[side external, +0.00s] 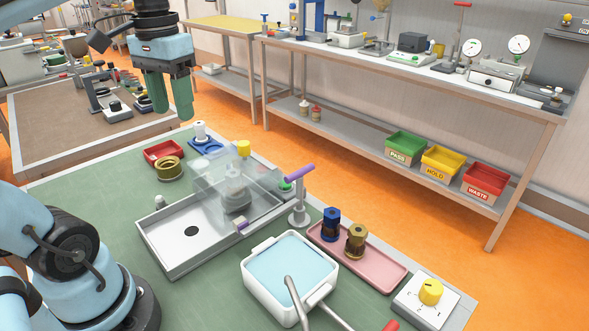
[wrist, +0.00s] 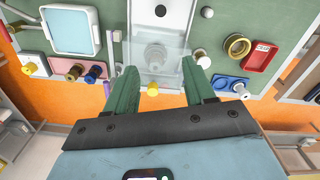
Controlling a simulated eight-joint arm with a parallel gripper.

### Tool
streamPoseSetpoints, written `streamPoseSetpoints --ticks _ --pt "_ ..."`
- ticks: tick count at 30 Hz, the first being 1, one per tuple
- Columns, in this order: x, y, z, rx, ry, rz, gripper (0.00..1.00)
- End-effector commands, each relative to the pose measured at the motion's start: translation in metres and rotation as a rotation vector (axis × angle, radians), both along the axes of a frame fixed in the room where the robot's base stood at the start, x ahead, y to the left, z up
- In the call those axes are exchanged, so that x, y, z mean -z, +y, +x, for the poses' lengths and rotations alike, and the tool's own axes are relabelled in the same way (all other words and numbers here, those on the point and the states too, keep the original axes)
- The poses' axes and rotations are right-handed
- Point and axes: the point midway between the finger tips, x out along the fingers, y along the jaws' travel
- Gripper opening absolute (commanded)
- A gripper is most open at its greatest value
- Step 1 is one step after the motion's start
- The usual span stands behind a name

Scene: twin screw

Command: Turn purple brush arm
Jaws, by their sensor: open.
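The purple brush arm (side external: 299,173) is a short purple bar on top of a light grey post (side external: 298,208), tilted up to the right in the side external view. It stands at the right end of the metal tray. In the wrist view the purple bar (wrist: 107,89) shows small, left of my fingers and partly hidden. My gripper (side external: 172,112) has two green fingers pointing down, spread apart and empty.
A metal tray (side external: 175,262) with a clear cover (side external: 215,178) lies left of the post. A white basin (side external: 250,283), a pink tray (side external: 385,268) with two fittings, and a yellow-knob dial box (side external: 432,296) lie right and in front. A red tray (side external: 153,150) and brass ring (side external: 169,172) lie behind.

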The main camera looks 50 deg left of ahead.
Motion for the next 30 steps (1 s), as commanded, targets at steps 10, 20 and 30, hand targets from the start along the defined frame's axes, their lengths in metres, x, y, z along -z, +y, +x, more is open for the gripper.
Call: streamPoseSetpoints --ticks 10,20,30 --pt "0.0 0.0 0.001 0.002 0.0 -0.001 0.43" --pt "0.0 -0.029 0.082 0.138 -0.02 -0.08 0.42" --pt "0.021 -0.089 0.169 0.295 -0.031 -0.181 0.42"
